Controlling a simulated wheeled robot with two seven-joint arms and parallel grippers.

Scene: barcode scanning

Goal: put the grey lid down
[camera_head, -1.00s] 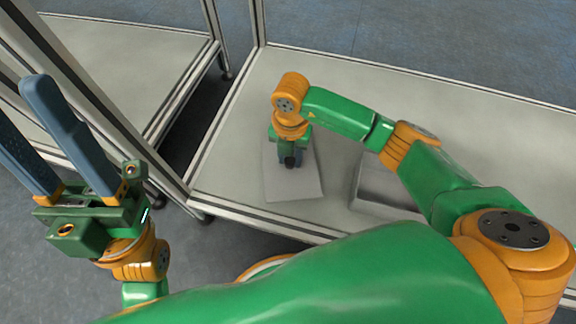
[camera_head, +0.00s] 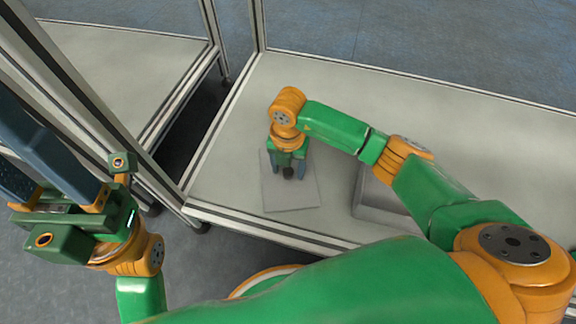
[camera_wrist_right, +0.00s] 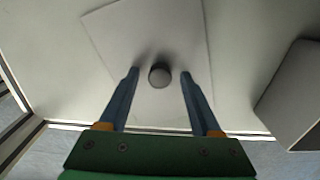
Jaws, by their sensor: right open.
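The grey lid (camera_head: 291,195), a flat square plate with a dark round knob, lies on the light table near its front edge. In the right wrist view the lid (camera_wrist_right: 125,40) shows with its knob (camera_wrist_right: 159,75) between my fingers. My right gripper (camera_head: 288,174) points down over the lid. In the wrist view its fingers (camera_wrist_right: 160,74) are open, one on each side of the knob, with gaps between them and it. My left gripper (camera_head: 30,165) is open and empty at the left, away from the lid; its fingertips are partly cut off.
A grey box (camera_head: 380,205) stands right of the lid, partly hidden by my right arm; it also shows in the wrist view (camera_wrist_right: 295,90). Metal frame posts (camera_head: 165,190) stand at the left.

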